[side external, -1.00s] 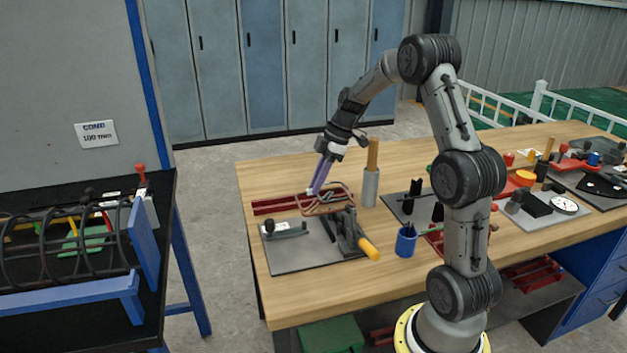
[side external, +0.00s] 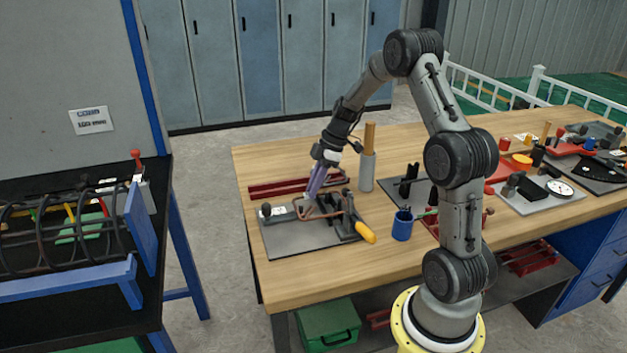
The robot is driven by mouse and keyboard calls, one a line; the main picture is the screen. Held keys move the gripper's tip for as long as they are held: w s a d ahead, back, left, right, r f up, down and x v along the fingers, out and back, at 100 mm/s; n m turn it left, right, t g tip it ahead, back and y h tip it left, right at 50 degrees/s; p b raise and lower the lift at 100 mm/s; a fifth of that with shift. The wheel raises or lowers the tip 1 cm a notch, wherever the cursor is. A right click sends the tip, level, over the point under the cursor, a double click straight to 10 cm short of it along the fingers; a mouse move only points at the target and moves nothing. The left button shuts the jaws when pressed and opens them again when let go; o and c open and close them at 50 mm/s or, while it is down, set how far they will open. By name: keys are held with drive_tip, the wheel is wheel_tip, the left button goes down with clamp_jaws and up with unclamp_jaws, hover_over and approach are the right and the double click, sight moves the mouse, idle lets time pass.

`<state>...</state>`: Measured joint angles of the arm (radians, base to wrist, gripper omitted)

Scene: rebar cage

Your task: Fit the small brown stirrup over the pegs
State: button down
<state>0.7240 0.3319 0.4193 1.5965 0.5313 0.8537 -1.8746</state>
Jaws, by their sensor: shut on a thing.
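The small brown stirrup (side external: 318,218), a thin bent-bar loop, is at the grey fixture plate (side external: 285,241) on the wooden bench. My gripper (side external: 309,196) points down and is shut on the stirrup near its left part. The stirrup is low over the plate, beside the dark clamp (side external: 347,222) with the yellow handle. The pegs are too small or hidden behind the gripper and clamp to make out. I cannot tell whether the stirrup touches the plate or sits around any peg.
Red rails (side external: 268,188) lie behind the plate. A grey cylinder with a wooden handle (side external: 367,172) stands close to the right of my gripper. A blue cup (side external: 402,227) is right of the clamp. More fixtures fill the right side; the bench's front edge is clear.

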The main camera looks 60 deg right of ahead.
drive_tip(key=shift+f, duration=0.3)
idle(0.5)
drive_tip(key=c, duration=0.8)
unclamp_jaws()
drive_tip(key=shift+o, duration=0.2)
drive_tip(key=v, duration=1.3)
drive_tip(key=shift+s+d+r, duration=0.2)
drive_tip(key=shift+r, duration=0.1)
wheel_tip(320, 180, up, 6)
